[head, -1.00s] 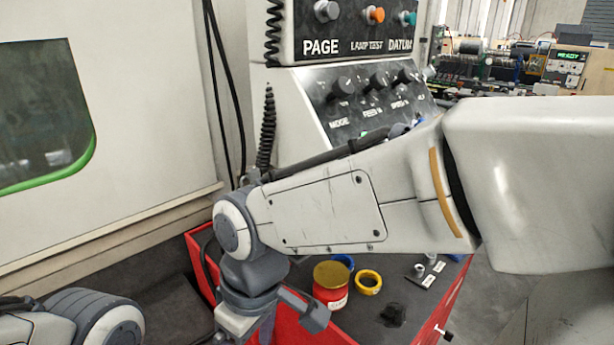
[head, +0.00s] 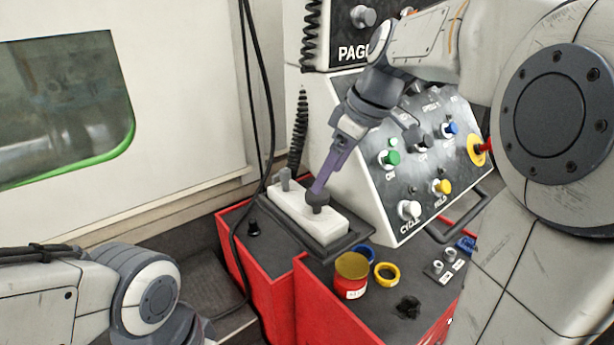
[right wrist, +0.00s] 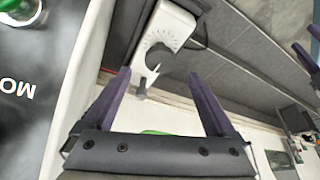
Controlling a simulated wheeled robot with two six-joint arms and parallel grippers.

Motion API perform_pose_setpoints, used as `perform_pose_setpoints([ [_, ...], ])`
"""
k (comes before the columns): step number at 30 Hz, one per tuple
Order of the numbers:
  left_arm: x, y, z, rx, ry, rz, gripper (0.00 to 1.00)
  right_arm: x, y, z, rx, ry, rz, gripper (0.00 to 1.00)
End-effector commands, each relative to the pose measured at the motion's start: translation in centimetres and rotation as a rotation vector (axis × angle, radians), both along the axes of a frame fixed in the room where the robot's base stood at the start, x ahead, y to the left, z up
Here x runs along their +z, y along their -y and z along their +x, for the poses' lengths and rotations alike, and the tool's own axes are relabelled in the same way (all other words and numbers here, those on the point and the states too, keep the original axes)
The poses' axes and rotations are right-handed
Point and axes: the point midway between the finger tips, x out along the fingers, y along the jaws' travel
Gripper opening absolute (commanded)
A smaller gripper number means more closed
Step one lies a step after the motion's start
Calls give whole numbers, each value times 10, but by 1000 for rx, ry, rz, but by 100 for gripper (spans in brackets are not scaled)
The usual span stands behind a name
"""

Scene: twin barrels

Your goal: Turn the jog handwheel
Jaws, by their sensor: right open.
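The jog handwheel (head: 318,201) is a dark round knob on a white pendant box (head: 333,229), which lies on the dark top of a red cabinet. My right gripper (head: 321,184) is open, its purple fingers slanting down to just above the handwheel in the head view. In the right wrist view, the handwheel (right wrist: 158,57) shows between the two spread fingertips (right wrist: 160,74), with nothing held. Whether a finger touches it I cannot tell. My left gripper is out of view; only part of my left arm shows at the lower left.
A sloped control panel (head: 375,205) with coloured knobs stands right beside the box. A red tin (head: 351,280), a yellow ring (head: 387,274) and a blue ring (head: 364,254) sit on the red cabinet (head: 340,318) in front. Black cables (head: 262,110) hang behind the box.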

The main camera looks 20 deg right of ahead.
Motion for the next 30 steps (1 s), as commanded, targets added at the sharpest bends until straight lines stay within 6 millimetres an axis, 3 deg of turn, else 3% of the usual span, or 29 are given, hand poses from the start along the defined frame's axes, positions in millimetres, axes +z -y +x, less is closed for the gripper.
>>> perform_pose_setpoints([
  [9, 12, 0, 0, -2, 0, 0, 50, -41, -12, 12, 0, -3, 0, 91],
  [20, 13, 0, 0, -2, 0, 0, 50, -47, -13, 14, -1, 0, 0, 91],
  [27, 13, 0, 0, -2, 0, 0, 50, -47, -13, 14, -1, 0, 0, 6],
  [30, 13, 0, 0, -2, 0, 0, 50, -46, -13, 14, -4, 0, -1, 5],
])
